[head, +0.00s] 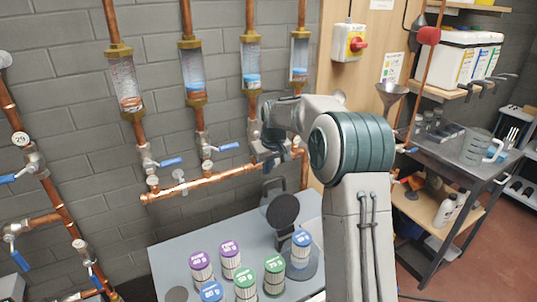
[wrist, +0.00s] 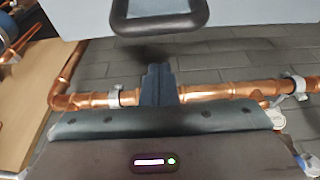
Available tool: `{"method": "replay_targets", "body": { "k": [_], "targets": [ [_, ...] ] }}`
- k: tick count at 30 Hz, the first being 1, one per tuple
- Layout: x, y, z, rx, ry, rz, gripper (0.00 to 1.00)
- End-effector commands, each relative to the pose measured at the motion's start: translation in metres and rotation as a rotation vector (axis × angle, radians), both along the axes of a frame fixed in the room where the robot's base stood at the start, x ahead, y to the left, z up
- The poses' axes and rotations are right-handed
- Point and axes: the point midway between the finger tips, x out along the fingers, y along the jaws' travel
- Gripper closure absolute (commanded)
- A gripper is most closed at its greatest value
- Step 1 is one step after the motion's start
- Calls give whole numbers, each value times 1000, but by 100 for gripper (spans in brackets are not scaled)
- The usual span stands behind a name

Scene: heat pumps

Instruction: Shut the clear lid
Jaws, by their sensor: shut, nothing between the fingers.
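My gripper (wrist: 158,85) shows in the wrist view as dark fingers pressed together, with nothing between them. In the head view my gripper (head: 270,158) is in front of the horizontal copper pipe, above the back of the grey table. In the head view a dark round-topped device (head: 283,211) stands on the table below my gripper; no clear lid is distinct there.
Several labelled canisters (head: 245,282) with purple, green and blue tops stand on the grey table (head: 170,255). Copper pipes (head: 215,182) with blue-handled valves run along the brick wall. A dark cart (head: 480,180) with a clear jug stands at the right.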

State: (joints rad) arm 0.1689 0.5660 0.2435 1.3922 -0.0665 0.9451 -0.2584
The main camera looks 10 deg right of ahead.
Motion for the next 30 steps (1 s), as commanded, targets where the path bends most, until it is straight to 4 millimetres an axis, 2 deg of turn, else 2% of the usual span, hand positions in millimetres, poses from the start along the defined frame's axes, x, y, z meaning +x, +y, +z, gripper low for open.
{"method": "replay_targets", "body": {
  "k": [3,9,24,30],
  "targets": [
    [-14,-5,5,0,-3,-2,100],
    [-27,-9,5,0,-3,-2,100],
    [-30,-11,5,0,-6,-2,100],
    [-35,-19,5,7,-33,-13,100]
  ]
}}
